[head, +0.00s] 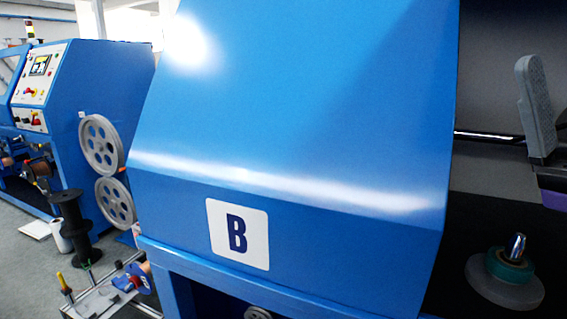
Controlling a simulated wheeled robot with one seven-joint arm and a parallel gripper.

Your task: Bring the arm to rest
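Whether anything is held is not visible.
A large blue machine cover (300,110) with a "B" label (238,234) fills the middle, close by. A silver shaft with a green ring and grey disc (507,275) sits lower right. Another blue machine (90,85) with grey pulleys (101,145) and a black spool (73,220) stand left.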

